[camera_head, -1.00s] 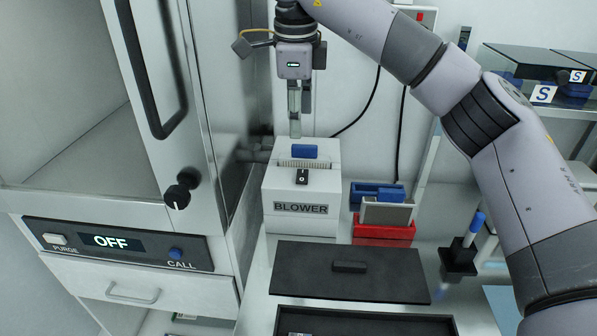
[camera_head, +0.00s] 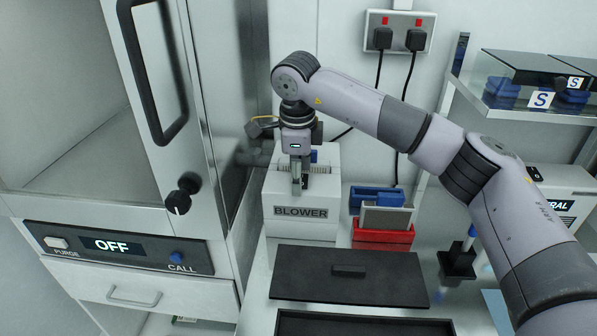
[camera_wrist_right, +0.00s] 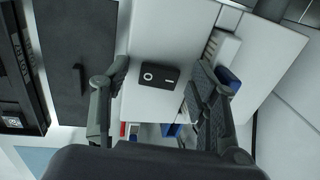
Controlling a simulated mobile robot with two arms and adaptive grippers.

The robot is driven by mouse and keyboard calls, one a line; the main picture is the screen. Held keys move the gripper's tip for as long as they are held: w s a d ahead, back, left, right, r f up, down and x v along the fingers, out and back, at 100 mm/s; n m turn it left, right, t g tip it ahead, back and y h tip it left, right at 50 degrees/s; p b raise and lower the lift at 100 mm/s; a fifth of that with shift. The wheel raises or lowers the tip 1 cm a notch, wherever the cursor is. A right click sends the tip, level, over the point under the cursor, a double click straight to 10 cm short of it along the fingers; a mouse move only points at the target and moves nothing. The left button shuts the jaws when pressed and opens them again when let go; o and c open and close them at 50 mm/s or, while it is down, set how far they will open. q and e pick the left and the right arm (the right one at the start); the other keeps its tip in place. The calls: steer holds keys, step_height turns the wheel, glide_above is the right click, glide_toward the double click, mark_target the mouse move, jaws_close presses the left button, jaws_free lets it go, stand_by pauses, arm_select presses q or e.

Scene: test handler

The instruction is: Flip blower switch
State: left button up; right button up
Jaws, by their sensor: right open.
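The white blower box (camera_head: 324,190), labelled BLOWER on its front, stands on the bench beside the cabinet. My right gripper (camera_head: 299,190) is over the blower's front top and hides its switch in the head view. In the right wrist view the black rocker switch (camera_wrist_right: 158,76), with a circle and a bar mark, sits on the white blower face (camera_wrist_right: 165,35). It lies between the two spread fingers of my right gripper (camera_wrist_right: 160,88), which is open and empty. Contact with the switch cannot be told. My left gripper is not in view.
The cabinet with an OFF display (camera_head: 112,245) and a black knob (camera_head: 179,200) is close on the left. A black lidded tray (camera_head: 348,275) lies in front.

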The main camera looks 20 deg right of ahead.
steer(key=c, duration=1.2)
steer(key=shift+o, duration=0.2)
steer(key=shift+w+r+g+p, duration=0.1)
steer(key=shift+r+g+p, duration=0.2)
steer(key=shift+p, duration=0.7)
steer(key=shift+w+d+f+g+y, duration=0.1)
steer(key=shift+f+g+y, duration=0.15)
steer(key=shift+g+y, duration=0.05)
steer(key=o, duration=1.2)
steer(key=shift+c, duration=0.2)
